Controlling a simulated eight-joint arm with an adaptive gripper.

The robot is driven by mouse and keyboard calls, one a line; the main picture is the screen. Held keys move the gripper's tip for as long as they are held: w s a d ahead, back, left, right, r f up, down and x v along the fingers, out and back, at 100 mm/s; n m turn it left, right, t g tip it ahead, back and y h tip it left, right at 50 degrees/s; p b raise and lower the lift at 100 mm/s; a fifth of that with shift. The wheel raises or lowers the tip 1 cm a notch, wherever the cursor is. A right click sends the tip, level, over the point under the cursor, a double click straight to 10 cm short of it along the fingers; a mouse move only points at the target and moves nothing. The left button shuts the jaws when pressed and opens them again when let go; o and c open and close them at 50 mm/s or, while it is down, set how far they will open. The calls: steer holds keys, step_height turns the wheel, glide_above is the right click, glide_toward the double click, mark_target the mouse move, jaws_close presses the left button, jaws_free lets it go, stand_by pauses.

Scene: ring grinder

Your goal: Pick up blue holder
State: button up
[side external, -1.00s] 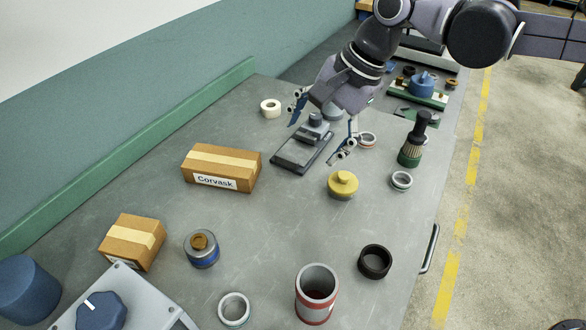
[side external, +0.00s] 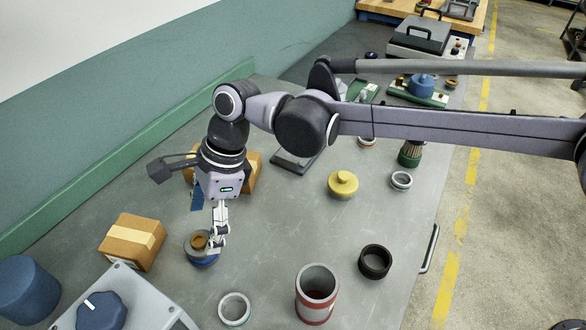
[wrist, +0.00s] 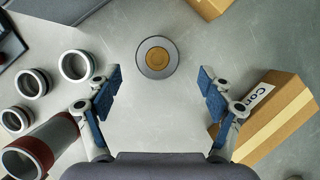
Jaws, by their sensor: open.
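A short round grey holder (side external: 203,261) with a blue band and a brown piece in its top stands upright on the bench, front left. In the wrist view the holder (wrist: 146,70) shows from above as a grey disc with the brown centre. My gripper (side external: 208,222) is over and close beside it, with one finger partly in front of it. In the wrist view my gripper (wrist: 159,80) is open and empty; the holder lies just beyond the fingertips, roughly centred between them. Contact is not visible.
A cardboard box (side external: 133,242) stands left of the holder; the labelled box (wrist: 278,118) is near the right finger. A grey-red tube (side external: 316,295), a pale ring (side external: 234,309) and a black ring (side external: 374,262) stand to the right. A grey control box (side external: 140,300) is in front.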

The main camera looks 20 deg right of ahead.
mark_target(202, 238)
steer(key=shift+x, duration=2.95)
steer(key=shift+s+d, duration=0.1)
steer(key=shift+s, duration=0.05)
steer(key=c, duration=1.5)
jaws_close()
steer(key=shift+r, duration=0.1)
